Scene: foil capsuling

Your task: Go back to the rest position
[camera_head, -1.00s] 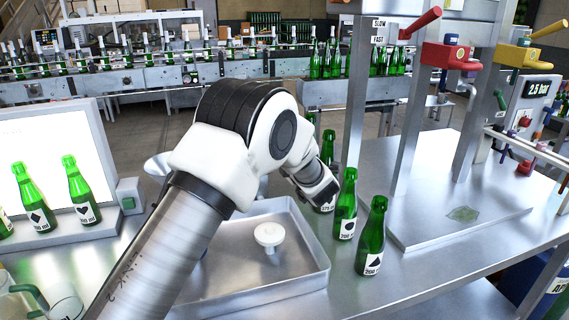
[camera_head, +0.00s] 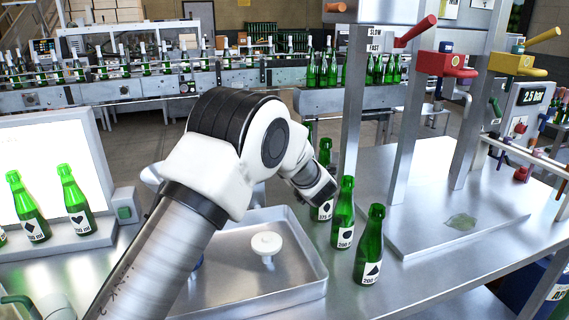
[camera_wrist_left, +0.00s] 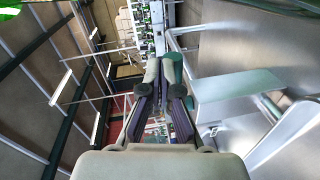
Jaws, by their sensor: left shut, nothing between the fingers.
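My left arm reaches in from the lower left of the head view. The dark end of my left gripper (camera_head: 320,192) is in front of the bottles near the middle, and its fingertips are not clear there. In the left wrist view my left gripper (camera_wrist_left: 162,72) shows its two fingers together, shut and empty. My right gripper is in neither view.
Green bottles stand beside the hand: one partly behind it (camera_head: 325,207), another (camera_head: 343,215) and a nearer one (camera_head: 370,246). A metal tray (camera_head: 310,262) holds a white knobbed piece (camera_head: 266,243). A lit panel (camera_head: 45,140) and press stand (camera_head: 400,160) flank the bench.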

